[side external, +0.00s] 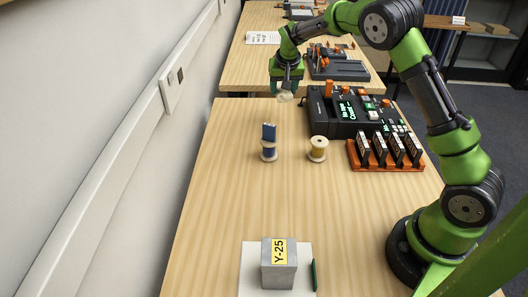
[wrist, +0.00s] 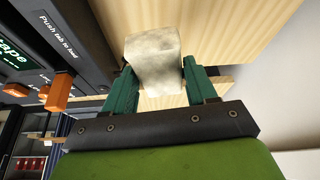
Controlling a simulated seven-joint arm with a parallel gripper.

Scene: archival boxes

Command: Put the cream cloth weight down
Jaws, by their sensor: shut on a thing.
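The cream cloth weight (wrist: 154,58) is a pale, mottled block held between the two green fingers of my gripper (wrist: 156,78) in the wrist view. In the side external view my gripper (side external: 285,91) is near the far edge of the front table, left of the black device, with the weight (side external: 284,97) showing pale at its fingertips. The gripper is shut on the weight. It appears to be held above the table, though the exact height is hard to tell.
A black device with orange parts (side external: 335,113) stands right of the gripper. A grey Y-25 block (side external: 279,268) sits on a white sheet (side external: 252,270). The table's middle is clear.

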